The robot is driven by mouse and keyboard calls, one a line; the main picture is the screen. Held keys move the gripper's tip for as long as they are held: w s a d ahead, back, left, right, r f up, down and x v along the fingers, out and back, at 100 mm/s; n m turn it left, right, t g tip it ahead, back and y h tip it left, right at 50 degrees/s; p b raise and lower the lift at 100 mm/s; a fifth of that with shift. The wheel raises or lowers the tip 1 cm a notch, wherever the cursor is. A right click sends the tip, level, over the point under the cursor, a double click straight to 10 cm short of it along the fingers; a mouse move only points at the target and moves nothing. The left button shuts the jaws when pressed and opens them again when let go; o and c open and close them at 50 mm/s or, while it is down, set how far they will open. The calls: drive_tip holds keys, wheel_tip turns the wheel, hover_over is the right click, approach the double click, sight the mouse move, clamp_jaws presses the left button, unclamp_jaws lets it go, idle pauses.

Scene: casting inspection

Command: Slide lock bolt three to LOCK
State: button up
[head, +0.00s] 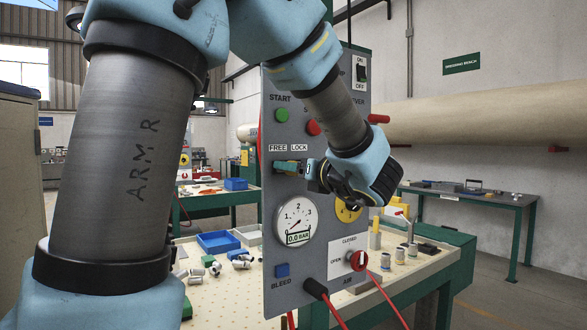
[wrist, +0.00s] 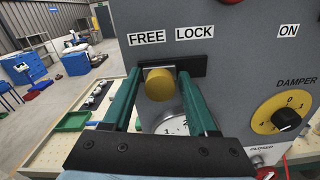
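The lock bolt's brass knob (wrist: 160,82) sits in a black slot (wrist: 200,66) on the grey panel. The slot is under the FREE label (wrist: 146,38) and the LOCK label (wrist: 194,33). The knob is toward the FREE end, with bare slot to its right. My gripper (wrist: 158,88) has one teal finger on each side of the knob, with small gaps showing, so it looks open around it. In the head view my gripper (head: 290,167) is at the slot below the labels, and its fingers largely hide the knob. No bolt number is readable.
The panel also bears a pressure gauge (head: 298,220), a green START button (head: 282,115), a blue BLEED button (head: 282,270), a yellow damper dial (wrist: 284,115) and a red air valve (head: 357,260). Blue trays (head: 218,242) and small parts lie on the bench behind.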

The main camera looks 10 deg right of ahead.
clamp_jaws()
idle(1.0)
